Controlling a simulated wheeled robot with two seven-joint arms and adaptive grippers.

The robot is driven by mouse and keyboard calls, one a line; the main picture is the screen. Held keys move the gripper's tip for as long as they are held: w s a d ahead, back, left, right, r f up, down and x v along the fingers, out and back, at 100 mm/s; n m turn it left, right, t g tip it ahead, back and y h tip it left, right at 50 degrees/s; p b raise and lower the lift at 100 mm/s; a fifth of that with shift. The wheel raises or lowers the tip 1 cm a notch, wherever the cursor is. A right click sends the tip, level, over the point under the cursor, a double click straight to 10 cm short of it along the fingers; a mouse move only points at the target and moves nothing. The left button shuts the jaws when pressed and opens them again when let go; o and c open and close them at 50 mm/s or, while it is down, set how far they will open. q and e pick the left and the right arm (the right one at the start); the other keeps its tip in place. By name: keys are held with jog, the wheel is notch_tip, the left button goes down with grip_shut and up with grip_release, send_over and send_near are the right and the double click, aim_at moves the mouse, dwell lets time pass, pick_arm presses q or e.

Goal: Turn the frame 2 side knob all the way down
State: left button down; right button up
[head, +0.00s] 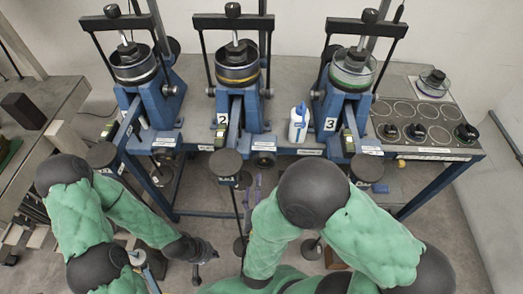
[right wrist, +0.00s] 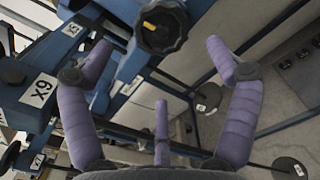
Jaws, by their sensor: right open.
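Frame 2 (head: 252,110) is the middle blue lever frame in the head view, with a "2" label on its front. A black fluted knob (right wrist: 163,27) on a blue beam shows at the top of the right wrist view. My right gripper (right wrist: 156,57) has its purple fingers spread wide. The knob lies ahead, between the fingertip directions, and no finger visibly touches it. In the head view my right arm hides most of that gripper. My left gripper (head: 204,251) is dark and low at left of centre, away from the frames; its finger opening is unclear.
Frame 1 (head: 158,105) stands to the left and frame 3 (head: 340,110) to the right. A white bottle (head: 298,124) stands between frames 2 and 3. Weight hangers (head: 226,163) hang in front of the blue bench. A side table (head: 50,105) is at far left.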

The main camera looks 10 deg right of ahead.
aim_at(264, 164)
jog(key=x, duration=0.3)
jog(key=b+x, duration=0.1)
jog(key=x, duration=0.5)
jog(key=shift+w+d+b, duration=0.2)
jog(key=shift+d+b, duration=0.2)
jog(key=shift+s+a, duration=0.1)
jog(key=shift+s, duration=0.05)
jog(key=c, duration=1.6)
pick_arm(q)
jog(key=shift+w+f, duration=0.3)
jog(key=shift+f, duration=0.65)
